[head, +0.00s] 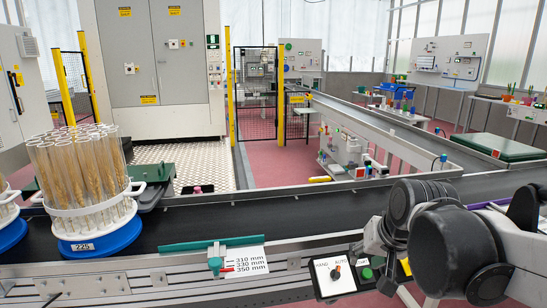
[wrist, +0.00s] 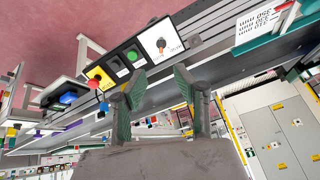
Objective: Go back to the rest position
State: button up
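My gripper (wrist: 162,73) shows in the wrist view with its two green-padded fingers spread apart and nothing between them. In the head view my gripper (head: 382,262) is at the lower right, beside the control panel (head: 335,277) at the conveyor's front edge. The same panel, with its rotary switch and green button, shows behind the fingers in the wrist view (wrist: 135,58). I cannot tell whether the fingers touch it. A white rack of glass tubes with wheat ears (head: 85,180) stands upright on a blue round base marked 225, on the conveyor at the left.
The black conveyor belt (head: 270,215) is bare between the rack and my arm. A green stop with a height scale (head: 238,260) sits on its front rail. A second tube rack (head: 8,210) is cut off at the left edge. Grey cabinets (head: 155,60) stand behind.

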jog(key=s+r+n+p, duration=0.1)
jog(key=s+r+p, duration=0.1)
jog(key=s, duration=0.4)
jog(key=s+r+n+t+p, duration=0.1)
jog(key=s+r+p, duration=0.1)
jog(key=s, duration=0.5)
jog(key=shift+a+r+h+p, duration=0.2)
jog(key=shift+r+h+p, duration=0.1)
jog(key=shift+p, duration=0.35)
